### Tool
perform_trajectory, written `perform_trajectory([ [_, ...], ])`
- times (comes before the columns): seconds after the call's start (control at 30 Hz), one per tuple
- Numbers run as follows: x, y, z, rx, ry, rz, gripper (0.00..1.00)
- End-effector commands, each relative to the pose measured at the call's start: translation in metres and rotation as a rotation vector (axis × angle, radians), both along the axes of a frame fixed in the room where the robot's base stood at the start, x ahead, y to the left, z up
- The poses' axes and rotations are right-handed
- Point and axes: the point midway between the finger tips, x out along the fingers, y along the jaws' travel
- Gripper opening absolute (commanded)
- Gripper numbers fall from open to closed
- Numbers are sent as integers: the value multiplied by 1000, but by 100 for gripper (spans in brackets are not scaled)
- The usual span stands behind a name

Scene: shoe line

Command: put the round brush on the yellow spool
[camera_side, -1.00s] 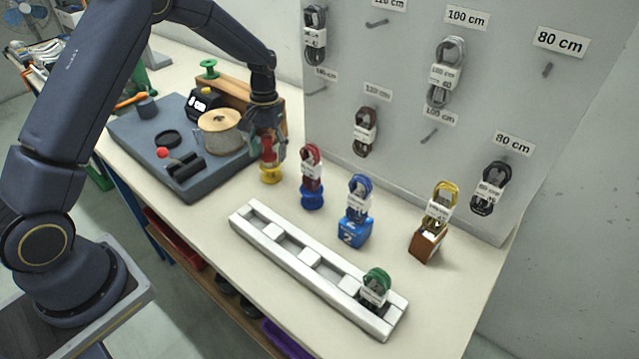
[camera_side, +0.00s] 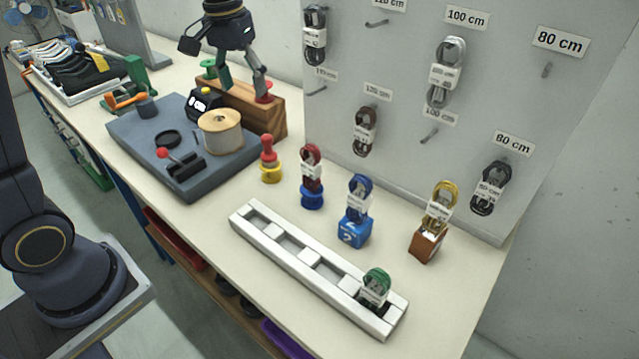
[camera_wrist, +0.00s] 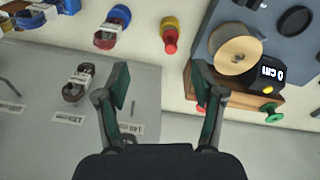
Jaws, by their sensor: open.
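The round brush (camera_side: 267,147), a red piece with a rounded knob, stands upright on the yellow spool (camera_side: 270,174). Its bristles cannot be made out. In the wrist view the red brush (camera_wrist: 170,44) and the yellow spool (camera_wrist: 169,23) are near the top middle. My gripper (camera_side: 245,90) is open and empty, apart from both, behind and above them by the wooden block in the side view. In the wrist view my gripper's fingers (camera_wrist: 160,75) are spread wide with nothing between them.
The wooden block (camera_side: 243,103) carries a green spool (camera_side: 208,68) and a red piece (camera_side: 264,97) close to my right finger. A grey tray (camera_side: 190,188) holds a thread spool (camera_side: 219,131). A blue spool (camera_side: 312,198) with a red cable bundle stands to the right. A pegboard (camera_side: 400,190) rises behind.

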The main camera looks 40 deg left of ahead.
Motion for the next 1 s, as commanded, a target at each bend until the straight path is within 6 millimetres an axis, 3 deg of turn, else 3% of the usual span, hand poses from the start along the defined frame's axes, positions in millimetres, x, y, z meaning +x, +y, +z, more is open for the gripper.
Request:
perform_trajectory([
  [0.03,-25,-9,17,9,-53,-32,68],
  [0.17,-84,-26,38,34,-171,-109,68],
  [0.3,-140,-38,37,60,-284,-181,68],
  [0.4,-168,-43,30,76,-345,-220,68],
  [0.6,-191,-46,18,91,-399,-257,68],
  [1.0,-192,-46,17,91,-400,-257,68],
])
